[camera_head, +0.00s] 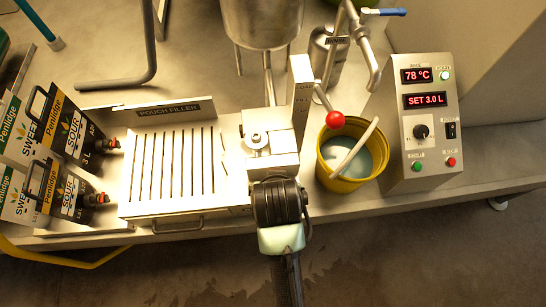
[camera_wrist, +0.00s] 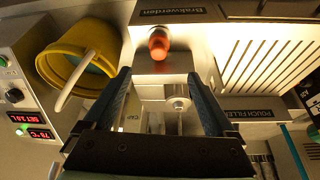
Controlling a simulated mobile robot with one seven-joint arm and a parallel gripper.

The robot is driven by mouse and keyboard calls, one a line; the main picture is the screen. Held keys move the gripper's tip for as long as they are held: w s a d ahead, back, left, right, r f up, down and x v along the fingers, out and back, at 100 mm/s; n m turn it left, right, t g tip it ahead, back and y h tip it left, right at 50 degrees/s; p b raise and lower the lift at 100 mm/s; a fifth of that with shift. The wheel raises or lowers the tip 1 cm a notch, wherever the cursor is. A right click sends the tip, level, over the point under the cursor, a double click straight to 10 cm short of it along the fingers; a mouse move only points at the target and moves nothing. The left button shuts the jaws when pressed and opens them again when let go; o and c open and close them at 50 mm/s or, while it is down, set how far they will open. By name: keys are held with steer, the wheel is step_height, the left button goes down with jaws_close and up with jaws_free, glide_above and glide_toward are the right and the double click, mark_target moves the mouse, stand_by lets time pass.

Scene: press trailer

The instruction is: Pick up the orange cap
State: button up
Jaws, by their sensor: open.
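An orange cap (camera_wrist: 158,43), short and rounded, shows in the wrist view at the near edge of the metal filler block, just beyond my fingertips and roughly centred between them. My gripper (camera_wrist: 158,74) is open, with its two dark blue fingers apart and nothing seen held between them. In the head view my gripper (camera_head: 279,205) is over the front of the filler block (camera_head: 272,160) and hides the cap there. I cannot tell the height gap between fingertips and cap.
The yellow bucket (camera_head: 330,171) and the control box (camera_head: 400,150) stand right of my gripper. A lever with a red knob (camera_head: 335,119) rises behind it. The slotted tray (camera_head: 140,185) and juice boxes (camera_head: 72,195) are left. Bare floor lies in front.

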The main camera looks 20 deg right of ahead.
steer(key=x, duration=0.6)
steer(key=p+x, duration=0.1)
steer(key=x, duration=0.5)
steer(key=shift+s+d+f, duration=0.1)
steer(key=shift+f, duration=0.35)
jaws_close()
